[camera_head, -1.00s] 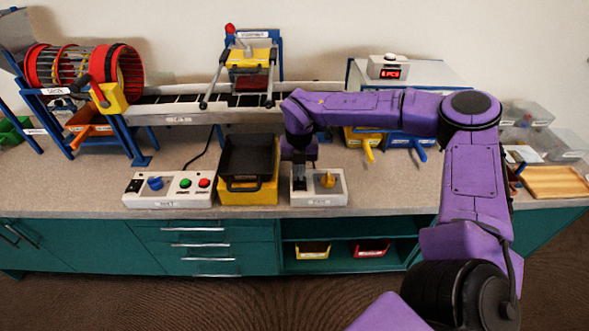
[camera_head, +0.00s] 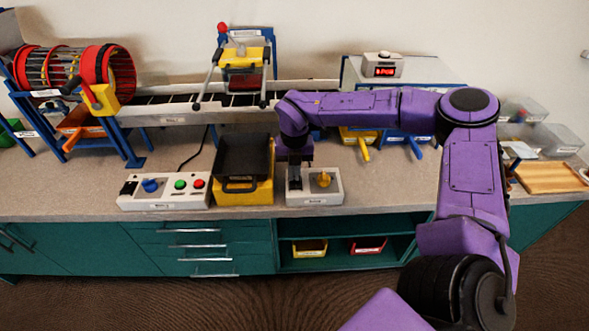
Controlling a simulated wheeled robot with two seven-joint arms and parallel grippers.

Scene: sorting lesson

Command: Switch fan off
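A white control box with a yellow knob (camera_head: 323,180) stands near the counter's front edge, right of the black and yellow bin; its label is too small to read, and I take it for the fan's switch box (camera_head: 325,197). My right gripper (camera_head: 295,187) points down at the left part of this box. Its fingers are dark and small, and I cannot tell whether they are open or touching a switch. The gripper covers the box's left part. The fan itself cannot be made out. My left gripper is not in view.
A second control box (camera_head: 165,190) with blue, green and red knobs stands to the left. A black tray on a yellow bin (camera_head: 254,191) is between the boxes.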

